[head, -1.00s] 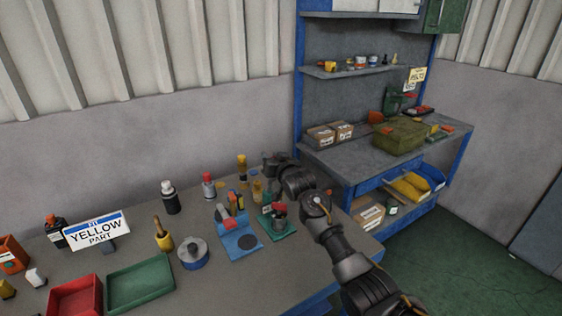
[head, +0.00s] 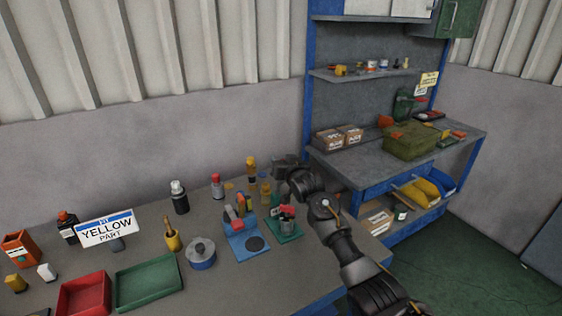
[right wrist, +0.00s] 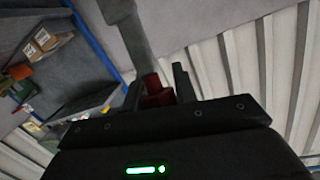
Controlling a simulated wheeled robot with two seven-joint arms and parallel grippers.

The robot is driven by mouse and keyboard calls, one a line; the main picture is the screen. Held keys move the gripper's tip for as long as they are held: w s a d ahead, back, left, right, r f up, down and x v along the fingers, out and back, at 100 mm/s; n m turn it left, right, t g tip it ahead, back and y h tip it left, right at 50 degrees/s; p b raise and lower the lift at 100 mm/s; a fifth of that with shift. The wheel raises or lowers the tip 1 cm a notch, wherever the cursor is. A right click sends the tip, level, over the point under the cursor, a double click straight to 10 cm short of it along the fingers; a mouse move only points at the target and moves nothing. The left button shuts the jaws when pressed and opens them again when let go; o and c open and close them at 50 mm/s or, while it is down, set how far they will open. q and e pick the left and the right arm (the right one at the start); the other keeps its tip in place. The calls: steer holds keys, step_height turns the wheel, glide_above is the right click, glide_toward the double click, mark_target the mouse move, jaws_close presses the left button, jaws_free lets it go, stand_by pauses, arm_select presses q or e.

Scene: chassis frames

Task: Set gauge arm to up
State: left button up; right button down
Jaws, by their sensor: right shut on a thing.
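My right gripper (head: 282,163) is over the back right of the table in the head view. In the right wrist view its two dark fingers (right wrist: 164,88) are shut on a red end piece (right wrist: 152,90), from which a grey bar (right wrist: 125,25) runs up to the top of the picture. In the head view, a blue stand (head: 240,237) with a red-and-grey part and a dark disc stands left of the gripper. A green-based stand (head: 287,230) with a red-and-dark part is just below the wrist. The head view does not show clearly which stand is gripped. My left gripper is not in view.
Bottles (head: 179,197) and yellow items stand along the table's back. A blue-framed workbench (head: 346,158) is behind my right arm.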

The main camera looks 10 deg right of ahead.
steer(key=shift+s+a+f, duration=0.1)
steer(key=shift+a+f, duration=0.1)
steer(key=shift+f, duration=0.4)
steer(key=c, duration=1.4)
jaws_free()
steer(key=shift+o, duration=1.3)
steer(key=shift+w+a, duration=0.15)
steer(key=shift+w, duration=0.25)
steer(key=shift+s+d+r, duration=0.25)
steer(key=shift+d, duration=0.05)
steer(key=shift+s+d, duration=0.15)
steer(key=shift+s, duration=0.45)
steer(key=b+v, duration=0.2)
steer(key=v, duration=0.7)
steer(key=shift+b, duration=0.3)
